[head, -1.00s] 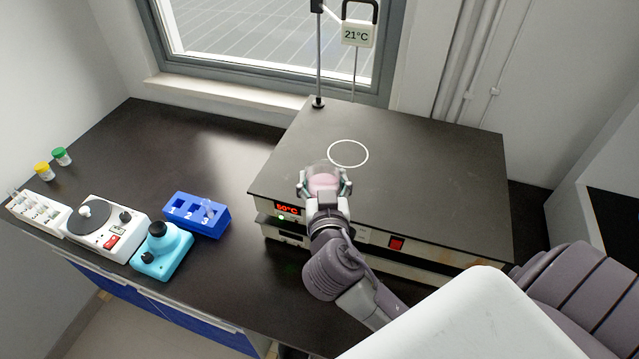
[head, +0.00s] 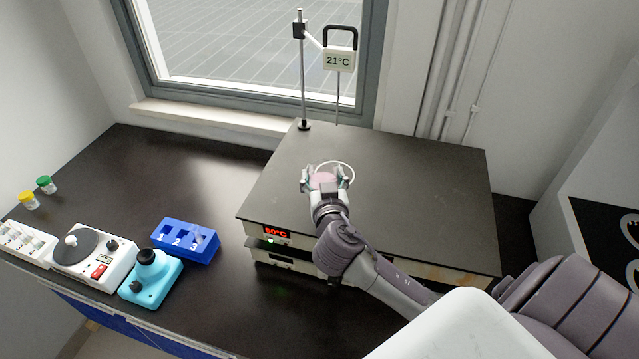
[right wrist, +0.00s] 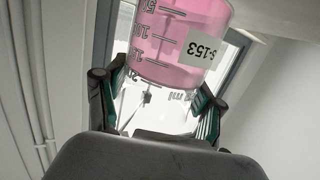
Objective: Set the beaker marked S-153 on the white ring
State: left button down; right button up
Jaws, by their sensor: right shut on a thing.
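The beaker marked S-153 (right wrist: 178,42) holds pink liquid, and its label shows in the right wrist view. My right gripper (right wrist: 152,95) is shut on this beaker, a finger on each side. In the head view the beaker (head: 324,180) is in my right gripper (head: 325,184), over the hot plate's dark top. The white ring (head: 349,164) is marked on that top (head: 420,185), just behind the beaker. The beaker and gripper hide the ring's front left part. I cannot tell how high the beaker is above the plate. My left gripper is not in view.
A stand rod (head: 302,80) with a 21°C display (head: 339,59) rises behind the ring, its thin probe hanging down. The plate's display (head: 277,232) reads 50°C. A blue rack (head: 186,241), turquoise device (head: 151,277) and white device (head: 95,250) stand left. The plate's right side is clear.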

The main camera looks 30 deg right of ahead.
jog(key=shift+w+d+b, duration=0.25)
jog(key=shift+w+d, duration=1)
jog(key=shift+d, duration=0.25)
jog(key=shift+w+d+b, duration=0.3)
jog(key=shift+w+d, duration=1)
jog(key=shift+d, duration=0.15)
jog(key=shift+w+d+b, duration=0.25)
jog(key=shift+w+d, duration=1)
jog(key=shift+d, duration=0.25)
jog(key=shift+f+b, duration=0.9)
jog(key=shift+f, duration=0.25)
jog(key=o, duration=1.5)
jog(key=v, duration=1.2)
jog(key=shift+s, duration=0.1)
jog(key=shift+f, duration=0.1)
